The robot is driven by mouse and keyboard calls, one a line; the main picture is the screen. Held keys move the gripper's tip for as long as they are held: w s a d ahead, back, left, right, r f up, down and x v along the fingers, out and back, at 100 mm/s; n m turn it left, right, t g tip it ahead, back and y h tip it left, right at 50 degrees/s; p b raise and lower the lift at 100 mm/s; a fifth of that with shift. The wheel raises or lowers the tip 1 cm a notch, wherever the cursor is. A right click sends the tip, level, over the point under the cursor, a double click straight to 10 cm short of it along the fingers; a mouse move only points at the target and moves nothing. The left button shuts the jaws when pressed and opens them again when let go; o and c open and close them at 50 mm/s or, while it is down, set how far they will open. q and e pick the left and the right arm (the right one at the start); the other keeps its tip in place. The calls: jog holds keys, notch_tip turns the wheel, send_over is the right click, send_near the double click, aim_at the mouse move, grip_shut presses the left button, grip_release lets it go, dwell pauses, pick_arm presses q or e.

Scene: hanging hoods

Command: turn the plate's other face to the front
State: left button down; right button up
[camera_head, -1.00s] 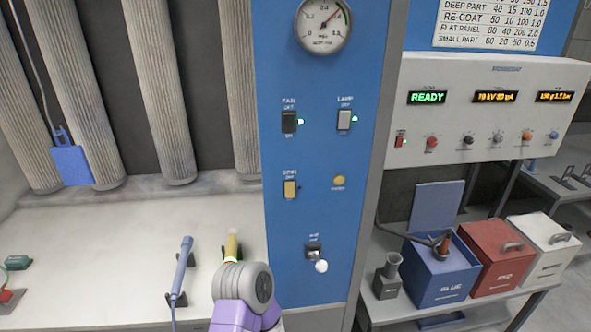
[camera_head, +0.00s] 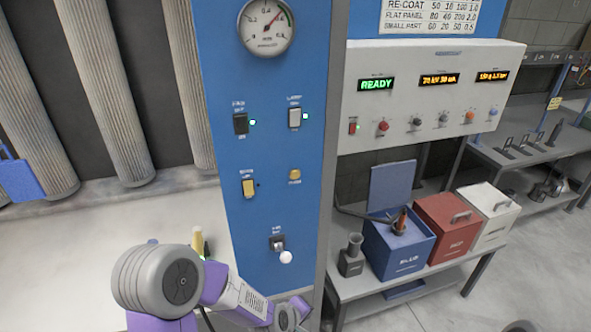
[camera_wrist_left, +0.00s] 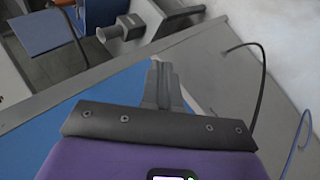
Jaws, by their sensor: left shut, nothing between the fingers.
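The plate (camera_head: 20,181) is a blue rectangle hanging at the far left edge of the head view, in front of the grey pleated filter columns. It is cut off by the frame and shows one flat blue face. In the left wrist view my left gripper (camera_wrist_left: 160,66) is shut and empty, its fingertips together over the grey edge of the blue control panel. In the head view my purple and grey arm crosses the bottom, far to the right of the plate; its fingers cannot be made out there.
The blue control panel (camera_head: 268,130) with switches and a gauge stands beside the arm. A white READY console (camera_head: 430,90) is at right. Blue (camera_head: 400,250), red (camera_head: 447,225) and white (camera_head: 487,210) boxes stand on a bench. A yellow handle (camera_head: 197,243) is partly hidden.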

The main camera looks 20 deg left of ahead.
aim_at(295, 175)
pick_arm(q)
jog(key=w+r+n+t+p, duration=0.1)
jog(key=r+n+t, duration=0.1)
jog(key=r, duration=0.9)
jog(key=w+r+n+t+p, duration=0.1)
jog(key=r+n, duration=0.4)
jog(key=r, duration=0.7)
jog(key=w+a+r+n+t+p, duration=0.1)
jog(key=w+r+n+t+p, duration=0.1)
jog(key=r, duration=0.9)
jog(key=n+t, duration=0.1)
jog(key=t, duration=0.1)
jog(key=shift+w+r+n+t, duration=0.2)
jog(key=shift+w+n+t, duration=0.15)
jog(key=shift+n+t, duration=0.05)
pick_arm(e)
notch_tip(295, 175, up, 5)
jog(key=shift+f, duration=0.1)
pick_arm(q)
jog(key=w+a+b, duration=0.1)
jog(key=w, duration=0.1)
jog(key=w+a+b, duration=0.2)
jog(key=w, duration=0.1)
jog(key=w+a+b, duration=0.1)
jog(key=w+a, duration=0.1)
jog(key=shift+w, duration=0.2)
pick_arm(e)
notch_tip(295, 175, down, 5)
jog(key=shift+r, duration=0.15)
